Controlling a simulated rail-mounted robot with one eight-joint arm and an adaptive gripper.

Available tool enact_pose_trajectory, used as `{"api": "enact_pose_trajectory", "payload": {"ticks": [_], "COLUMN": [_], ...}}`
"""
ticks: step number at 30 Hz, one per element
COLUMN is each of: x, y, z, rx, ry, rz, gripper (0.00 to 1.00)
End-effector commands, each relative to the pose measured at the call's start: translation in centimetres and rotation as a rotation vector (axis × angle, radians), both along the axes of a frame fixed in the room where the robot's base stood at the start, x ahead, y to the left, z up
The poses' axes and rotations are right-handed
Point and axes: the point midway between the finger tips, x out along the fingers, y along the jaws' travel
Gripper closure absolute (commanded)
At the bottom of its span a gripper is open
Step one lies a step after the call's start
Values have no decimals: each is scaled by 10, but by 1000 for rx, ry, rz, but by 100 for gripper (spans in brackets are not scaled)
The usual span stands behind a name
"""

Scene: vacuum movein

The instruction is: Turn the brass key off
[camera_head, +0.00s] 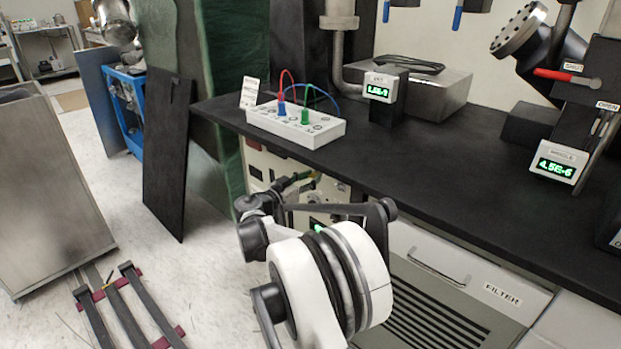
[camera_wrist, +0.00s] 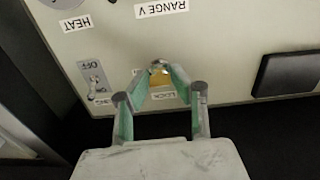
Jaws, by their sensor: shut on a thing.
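The brass key (camera_wrist: 160,84) shows in the wrist view as a small gold patch at a round metal lock near the panel's lower edge. My gripper (camera_wrist: 158,75) has its two green-lined fingers on either side of the key, shut on it. A "LOCK" label (camera_wrist: 164,96) sits just below, seen upside down between the fingers. In the head view my gripper (camera_head: 300,181) reaches to the cream panel under the black bench; the key is hidden there by my arm.
A toggle switch (camera_wrist: 94,85) with an "OFF" label is left of the key, and a black block (camera_wrist: 286,74) is to the right. The black bench top (camera_head: 440,155) overhangs the panel. A white box with plugged cables (camera_head: 296,122) stands near the bench edge.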

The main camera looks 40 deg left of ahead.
Motion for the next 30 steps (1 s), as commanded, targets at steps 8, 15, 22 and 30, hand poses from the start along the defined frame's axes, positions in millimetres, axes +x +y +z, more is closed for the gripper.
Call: {"api": "enact_pose_trajectory", "payload": {"ticks": [8, 15, 22, 30], "x": [0, 0, 0, 0], "y": [0, 0, 0, 0], "z": [0, 0, 0, 0], "rx": [-149, -366, -585, -842], "ry": [-1, -3, -5, -7], "rz": [0, 0, 0, 0], "gripper": [100, 100, 100, 100]}}
